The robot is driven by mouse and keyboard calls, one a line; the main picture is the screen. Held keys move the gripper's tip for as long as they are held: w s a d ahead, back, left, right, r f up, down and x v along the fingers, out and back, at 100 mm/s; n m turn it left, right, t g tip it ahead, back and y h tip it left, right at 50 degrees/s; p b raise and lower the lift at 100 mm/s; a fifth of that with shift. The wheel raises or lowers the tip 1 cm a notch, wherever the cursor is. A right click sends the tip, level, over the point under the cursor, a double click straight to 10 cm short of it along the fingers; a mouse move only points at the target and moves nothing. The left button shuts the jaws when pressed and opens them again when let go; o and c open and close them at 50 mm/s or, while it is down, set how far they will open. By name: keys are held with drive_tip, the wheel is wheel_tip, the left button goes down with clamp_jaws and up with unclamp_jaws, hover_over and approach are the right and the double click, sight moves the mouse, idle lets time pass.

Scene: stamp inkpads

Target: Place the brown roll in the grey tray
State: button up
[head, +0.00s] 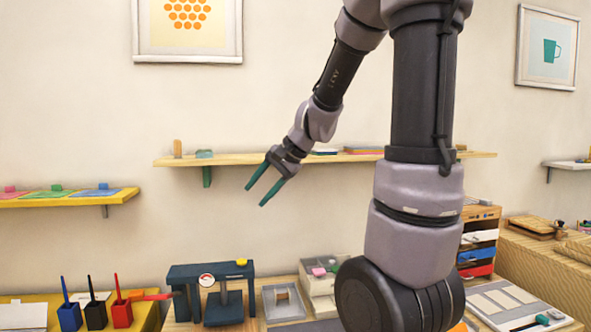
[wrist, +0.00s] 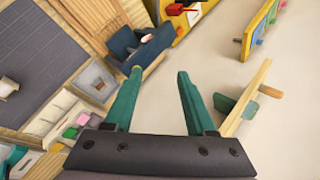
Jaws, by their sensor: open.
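My gripper (head: 257,196) is open and empty, in the air in front of the wall shelf; its two green fingers also show in the wrist view (wrist: 159,75). A small upright brown piece (head: 178,148) stands at the left end of the wall shelf and may be the brown roll; I cannot tell for sure.
The wooden wall shelf (head: 230,159) is behind my gripper. The dark blue press (head: 212,272) stands left of the tray, and a pale box (head: 318,285) with pink and green pieces stands right of it. Cups with handles (head: 96,315) are at the left. My arm hides part of the table.

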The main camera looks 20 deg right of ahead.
drive_tip(key=s+d+r+n+h, duration=0.1)
drive_tip(key=s+r, duration=0.3)
drive_tip(key=s, duration=0.4)
drive_tip(key=s+d+r+n+t+h, duration=0.1)
drive_tip(key=s+r+n+h, duration=0.2)
drive_tip(key=s, duration=0.5)
drive_tip(key=shift+s+d+r+n+t, duration=0.3)
drive_tip(key=shift+d+r+n, duration=0.05)
drive_tip(key=shift+n, duration=0.35)
